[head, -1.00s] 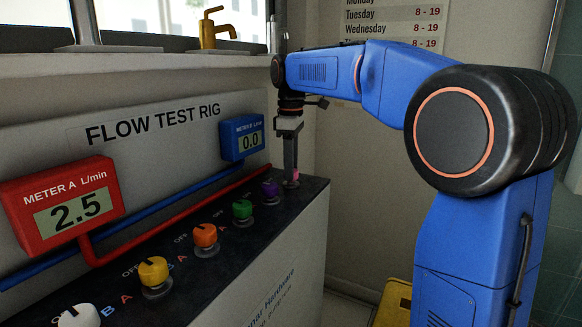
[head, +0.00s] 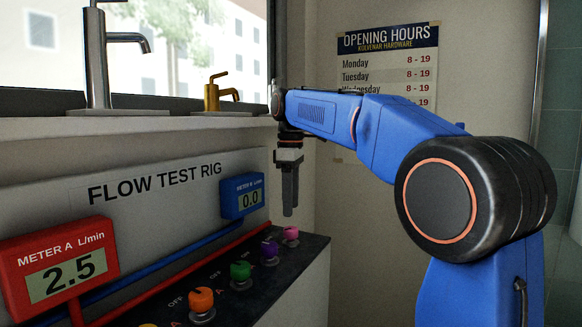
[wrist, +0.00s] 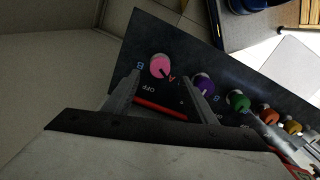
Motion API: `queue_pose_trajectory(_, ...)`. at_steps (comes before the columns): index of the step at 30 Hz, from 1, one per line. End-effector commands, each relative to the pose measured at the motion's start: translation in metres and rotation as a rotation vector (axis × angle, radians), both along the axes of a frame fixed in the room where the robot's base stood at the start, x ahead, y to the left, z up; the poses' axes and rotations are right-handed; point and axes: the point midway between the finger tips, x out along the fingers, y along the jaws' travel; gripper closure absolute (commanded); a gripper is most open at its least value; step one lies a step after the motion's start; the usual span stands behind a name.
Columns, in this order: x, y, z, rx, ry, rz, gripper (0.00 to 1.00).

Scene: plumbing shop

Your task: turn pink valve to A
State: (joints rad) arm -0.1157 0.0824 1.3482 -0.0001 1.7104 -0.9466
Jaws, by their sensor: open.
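The pink valve (head: 291,233) is the farthest knob on the rig's dark top. In the wrist view the pink knob (wrist: 160,66) has a dark mark on its lower side, between the letters B and A, with OFF below it; its exact setting is hard to tell. My gripper (head: 289,212) points down above the pink valve, clear of it. In the wrist view its open fingers (wrist: 160,79) appear on either side of the knob, with nothing held.
Purple (head: 270,252), green (head: 241,273) and orange (head: 201,301) valves line up nearer. The red meter A (head: 62,275) reads 2.5 and the blue meter B (head: 242,197) reads 0.0. A wall stands close behind the rig's far end.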

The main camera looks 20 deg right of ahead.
Motion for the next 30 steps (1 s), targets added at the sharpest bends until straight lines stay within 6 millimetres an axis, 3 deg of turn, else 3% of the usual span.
queue_pose_trajectory(9,0.001,0.0,0.063,0.0,-0.002,0.0,0.49)
queue_pose_trajectory(15,0.001,0.0,0.091,0.0,-0.002,0.0,0.49)
queue_pose_trajectory(21,0.001,0.0,0.103,0.0,0.0,0.0,0.49)
queue_pose_trajectory(30,0.0,0.0,0.105,-0.001,0.0,0.0,0.49)
